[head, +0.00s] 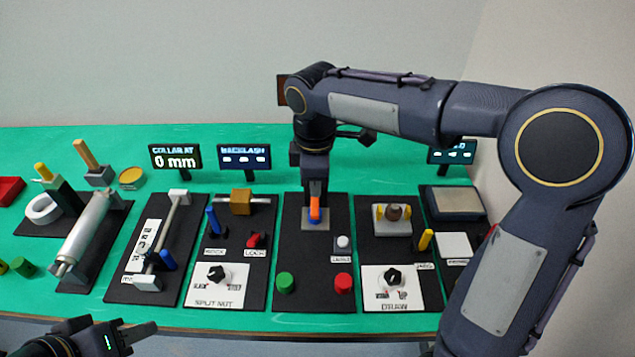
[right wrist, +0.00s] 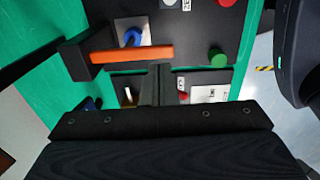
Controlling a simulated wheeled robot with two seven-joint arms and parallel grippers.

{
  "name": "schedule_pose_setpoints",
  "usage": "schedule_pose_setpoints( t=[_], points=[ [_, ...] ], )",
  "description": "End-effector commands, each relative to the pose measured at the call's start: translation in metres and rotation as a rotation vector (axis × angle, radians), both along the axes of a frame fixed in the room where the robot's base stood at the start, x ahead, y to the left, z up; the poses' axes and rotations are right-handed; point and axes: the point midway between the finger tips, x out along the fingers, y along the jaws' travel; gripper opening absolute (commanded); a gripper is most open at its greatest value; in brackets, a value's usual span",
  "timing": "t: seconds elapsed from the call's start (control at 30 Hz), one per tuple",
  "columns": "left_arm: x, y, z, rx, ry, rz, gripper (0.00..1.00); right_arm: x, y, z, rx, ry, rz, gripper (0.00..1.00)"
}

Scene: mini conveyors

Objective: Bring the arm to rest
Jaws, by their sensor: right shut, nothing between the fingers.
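My right arm reaches in from the right in the head view. Its gripper (head: 315,192) points down over the middle black panel (head: 322,265), close to an orange lever (head: 315,212) on a grey plate. The right wrist view shows the shut, empty fingers (right wrist: 155,86) beside the orange lever (right wrist: 132,54), which has a dark block at one end. I cannot tell whether they touch. My left gripper (head: 135,335) is at the bottom left, in front of the table edge.
The green table (head: 380,160) carries several black panels with knobs, levers and buttons. A green button (head: 285,283) and a red button (head: 343,283) lie in front of the lever. Small displays (head: 175,158) stand behind. The air above the table's back left is free.

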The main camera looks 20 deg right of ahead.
Motion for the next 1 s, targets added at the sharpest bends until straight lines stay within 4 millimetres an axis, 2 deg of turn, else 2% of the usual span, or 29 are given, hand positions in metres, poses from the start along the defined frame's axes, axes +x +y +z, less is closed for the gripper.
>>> schedule_pose_setpoints(
  t=[0.03,0.2,0.4,0.67,0.77,0.87,1.0],
  points=[
    [-0.001,0.0,-0.004,0.0,0.002,-0.001,0.36,0.002,0.0,0.013,0.005,-0.01,-0.002,0.0],
    [-0.001,0.0,-0.002,0.0,0.003,-0.001,0.36,0.001,0.0,0.052,0.004,-0.008,-0.001,0.0],
    [-0.001,0.0,0.0,0.0,0.003,-0.001,0.36,0.001,0.0,0.08,0.003,-0.006,-0.002,0.0],
    [-0.001,0.0,0.0,0.0,0.003,-0.001,0.36,0.0,-0.001,0.089,0.003,-0.005,-0.005,0.0],
    [-0.001,0.0,0.0,0.0,0.003,-0.001,0.36,-0.008,-0.01,0.089,0.022,-0.016,-0.048,0.0],
    [-0.001,0.0,0.0,0.0,0.003,-0.001,0.36,-0.027,-0.028,0.089,0.068,-0.039,-0.16,0.0],
    [-0.001,0.0,0.0,0.0,0.003,-0.001,0.36,-0.071,-0.059,0.079,0.177,-0.08,-0.416,0.0]
  ],
)
